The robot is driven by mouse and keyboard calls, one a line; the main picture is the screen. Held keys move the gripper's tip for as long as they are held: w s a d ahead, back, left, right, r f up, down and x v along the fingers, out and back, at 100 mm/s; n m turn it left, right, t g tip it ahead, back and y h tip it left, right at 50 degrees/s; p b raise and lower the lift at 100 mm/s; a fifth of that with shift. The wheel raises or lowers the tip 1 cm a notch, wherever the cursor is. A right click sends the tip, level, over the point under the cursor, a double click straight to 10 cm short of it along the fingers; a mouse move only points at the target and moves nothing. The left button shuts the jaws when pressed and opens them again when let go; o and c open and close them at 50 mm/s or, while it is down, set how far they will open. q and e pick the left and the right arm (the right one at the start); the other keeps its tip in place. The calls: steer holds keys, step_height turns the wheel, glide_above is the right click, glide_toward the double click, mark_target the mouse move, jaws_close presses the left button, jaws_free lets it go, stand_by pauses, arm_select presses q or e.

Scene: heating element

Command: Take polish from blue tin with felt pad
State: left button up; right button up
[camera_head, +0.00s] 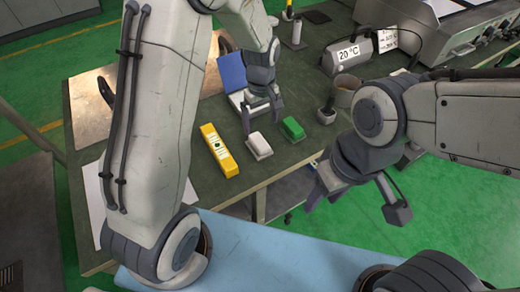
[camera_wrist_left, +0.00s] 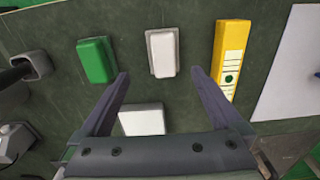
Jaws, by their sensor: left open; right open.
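A small white block (camera_head: 258,146) with a grey base, possibly the felt pad, lies on the dark bench between a green block (camera_head: 292,128) and a yellow bar (camera_head: 220,150). My left gripper (camera_head: 262,116) is open above the bench, just behind the white block. In the left wrist view the white block (camera_wrist_left: 162,52) shows just beyond and between the open fingertips (camera_wrist_left: 160,73). A blue panel (camera_head: 231,70) stands tilted behind the left gripper, by a white-topped item (camera_head: 236,100) partly hidden by it. I cannot tell whether this is the blue tin. My right gripper (camera_head: 355,203) is open and empty, off the bench's front edge.
A grey mug (camera_head: 345,91) and a small dark cup (camera_head: 326,115) stand right of the green block. Bare bench lies around the blocks.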

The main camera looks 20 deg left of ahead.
mark_target(259, 141)
arm_select(q)
step_height(259, 141, down, 5)
steer(key=shift+r+b, duration=0.15)
steer(key=shift+b, duration=0.15)
steer(key=shift+s+a+f+b, duration=0.15)
steer(key=shift+f+b, duration=0.1)
steer(key=shift+f, duration=1.1)
steer(key=shift+s+a+f+b, duration=0.1)
steer(key=shift+f+b, duration=0.15)
steer(key=shift+f, duration=1.1)
steer(key=c, duration=1.3)
steer(key=shift+r, duration=0.5)
steer(key=shift+c, duration=0.2)
steer(key=r, duration=0.2)
steer(key=r+p, duration=0.1)
steer(key=r, duration=0.1)
steer(key=shift+s+d, duration=0.1)
steer(key=shift+d, duration=0.2)
steer(key=s+d+r+p, duration=0.1)
steer(key=s+d+r, duration=0.5)
steer(key=d, duration=0.3)
steer(key=shift+d, duration=0.15)
